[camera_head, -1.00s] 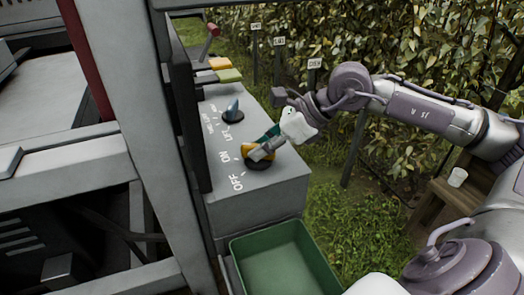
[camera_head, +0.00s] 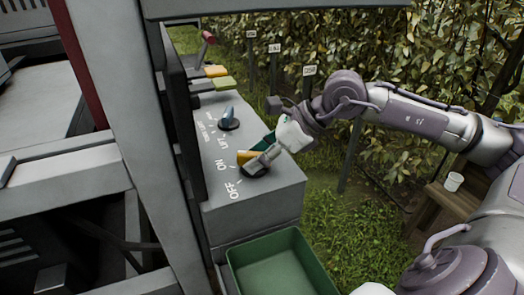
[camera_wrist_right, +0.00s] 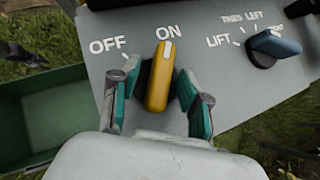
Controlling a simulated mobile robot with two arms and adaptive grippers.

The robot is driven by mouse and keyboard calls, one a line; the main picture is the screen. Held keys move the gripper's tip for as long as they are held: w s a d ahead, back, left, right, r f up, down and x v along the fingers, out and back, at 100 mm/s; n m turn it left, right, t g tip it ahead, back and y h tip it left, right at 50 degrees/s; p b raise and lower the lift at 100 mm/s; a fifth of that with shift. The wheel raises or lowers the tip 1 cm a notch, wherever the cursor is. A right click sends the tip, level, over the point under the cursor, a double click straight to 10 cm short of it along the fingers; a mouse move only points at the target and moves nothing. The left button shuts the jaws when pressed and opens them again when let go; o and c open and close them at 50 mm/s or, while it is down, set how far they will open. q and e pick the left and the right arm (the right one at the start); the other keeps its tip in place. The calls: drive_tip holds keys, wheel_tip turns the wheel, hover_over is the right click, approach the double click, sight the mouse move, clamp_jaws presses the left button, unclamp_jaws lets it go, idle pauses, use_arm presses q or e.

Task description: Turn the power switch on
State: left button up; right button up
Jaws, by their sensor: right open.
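The power switch is a yellow rotary knob (camera_head: 246,157) on the top of a grey control box, by the printed words OFF and ON. In the right wrist view the knob (camera_wrist_right: 161,76) points up at ON, and the OFF tick is clear of it. My right gripper (camera_head: 262,163) is at the knob from the right side in the head view. In the wrist view its green-padded fingers (camera_wrist_right: 158,95) stand open, one on each side of the knob. The right fingertip is close to the knob; I cannot tell whether it touches. My left gripper is not in view.
A blue LIFT knob (camera_head: 229,119) stands farther back on the grey box (camera_head: 262,197), with coloured levers (camera_head: 213,78) beyond. A green crate (camera_head: 283,262) sits below the box's front. A grey machine post (camera_head: 125,130) rises close on the left. Plants grow behind.

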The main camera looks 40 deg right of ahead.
drive_tip(key=v, duration=1.2)
idle(0.5)
